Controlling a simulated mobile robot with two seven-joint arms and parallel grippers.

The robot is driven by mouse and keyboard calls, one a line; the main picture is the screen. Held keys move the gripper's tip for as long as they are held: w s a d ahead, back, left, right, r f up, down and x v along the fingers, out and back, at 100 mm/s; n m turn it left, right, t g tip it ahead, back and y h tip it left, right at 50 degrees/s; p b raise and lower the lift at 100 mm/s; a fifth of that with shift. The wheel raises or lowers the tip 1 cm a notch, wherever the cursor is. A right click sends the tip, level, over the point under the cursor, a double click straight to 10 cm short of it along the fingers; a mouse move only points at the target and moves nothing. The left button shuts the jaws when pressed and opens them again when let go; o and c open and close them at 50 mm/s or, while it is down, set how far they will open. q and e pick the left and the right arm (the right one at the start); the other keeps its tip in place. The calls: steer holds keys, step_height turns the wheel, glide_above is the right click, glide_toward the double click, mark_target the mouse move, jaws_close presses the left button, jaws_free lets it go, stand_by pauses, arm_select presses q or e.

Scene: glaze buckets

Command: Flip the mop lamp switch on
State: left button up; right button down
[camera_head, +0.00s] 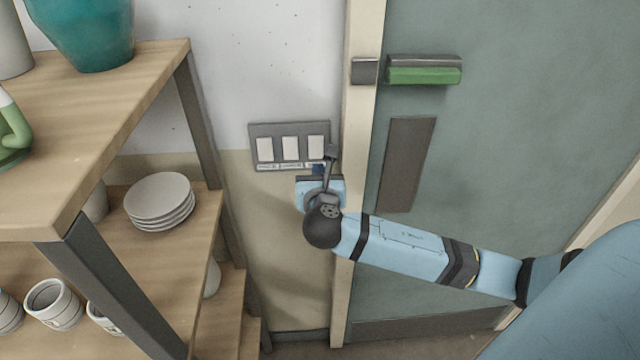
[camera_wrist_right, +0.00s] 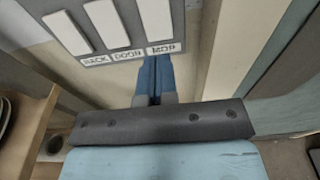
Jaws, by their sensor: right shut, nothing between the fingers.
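A dark grey switch panel (camera_head: 289,128) is on the wall just left of the door frame, with three white rockers side by side. In the right wrist view their labels read RACK, DOOR and MOP from left to right. The mop switch (camera_head: 316,147) is the rightmost; it also shows in the wrist view (camera_wrist_right: 156,18), cut by the top edge. My right gripper (camera_wrist_right: 154,62) is shut and empty, its blue fingertips just below the MOP label. In the head view it (camera_head: 318,168) is at the panel's lower right. Contact cannot be told. No lamp and no left gripper show.
A green-grey door (camera_head: 520,110) with a green-barred handle (camera_head: 424,75) is to the right. A wooden shelf (camera_head: 120,85) with stacked plates (camera_head: 160,200), cups and a teal vase (camera_head: 85,30) stands at left. Bare wall lies between shelf and panel.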

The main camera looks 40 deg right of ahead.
mark_target(317, 155)
steer(key=x, duration=0.5)
steer(key=shift+p, duration=0.4)
steer(key=shift+w+d+f+t+b, duration=0.2)
steer(key=shift+w+t+b, duration=0.05)
steer(key=shift+t+b, duration=0.2)
steer(key=shift+r, duration=0.2)
